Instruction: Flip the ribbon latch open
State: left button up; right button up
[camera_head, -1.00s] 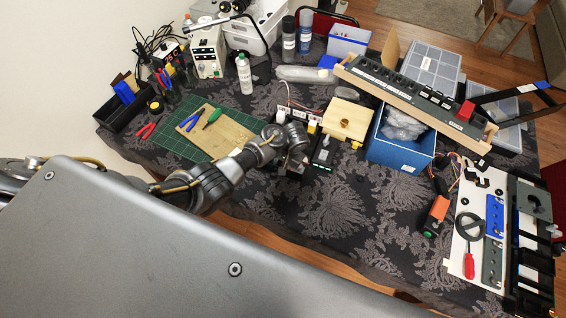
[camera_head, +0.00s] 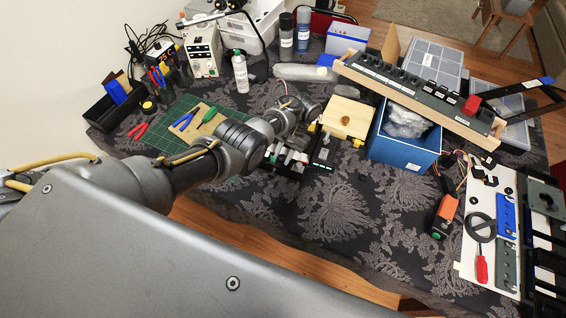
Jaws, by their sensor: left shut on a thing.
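A small black panel unit (camera_head: 322,152) with white and green parts stands at the middle of the dark patterned cloth, partly hidden behind my left arm. The ribbon latch is too small and covered to make out clearly. My left gripper (camera_head: 311,121) is at the far end of my left arm, over the back of this unit. It is shut on a small part there, seemingly the ribbon latch, but its fingertips are mostly hidden by the wrist.
A wooden block (camera_head: 347,117) and a blue box (camera_head: 403,150) stand close on the right. A green cutting mat (camera_head: 160,136) lies to the left. The cloth in front of the unit is clear.

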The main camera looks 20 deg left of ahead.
pick_arm(q)
jog(key=shift+s, duration=0.1)
jog(key=o, duration=0.7)
jog(key=v, duration=0.9)
jog(key=shift+w+r, duration=0.2)
jog(key=shift+w, duration=0.05)
jog(key=shift+w+d+r, duration=0.15)
jog(key=shift+w+r, duration=0.05)
jog(key=shift+r, duration=0.4)
